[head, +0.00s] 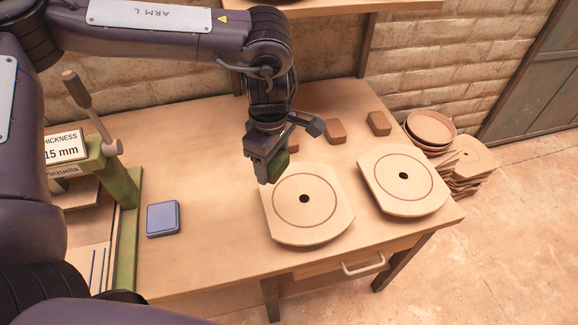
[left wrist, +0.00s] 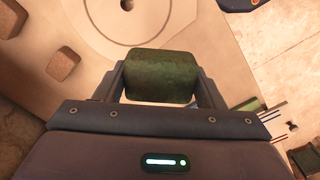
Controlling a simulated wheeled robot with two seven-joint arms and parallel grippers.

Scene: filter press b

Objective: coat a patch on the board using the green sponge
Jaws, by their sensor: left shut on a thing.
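My left gripper (head: 268,172) is shut on the green sponge (head: 279,165), a dark green block. The sponge also shows between the fingers in the left wrist view (left wrist: 162,76). The gripper hangs over the table at the left rim of the nearer board (head: 306,226), a pale disc with two flat sides, a ring line and a dark centre hole. I cannot tell whether the sponge touches the board. A second similar board (head: 403,207) lies to its right. The blue ink pad (head: 163,218) lies on the table to the left. My right gripper does not show.
Several brown blocks (head: 336,133) lie behind the boards. A green press (head: 124,190) with a lever and a "15 mm" sign stands at the left. Stacked brown dishes (head: 431,127) stand beyond the table's right end. The table (head: 205,264) is clear between pad and board.

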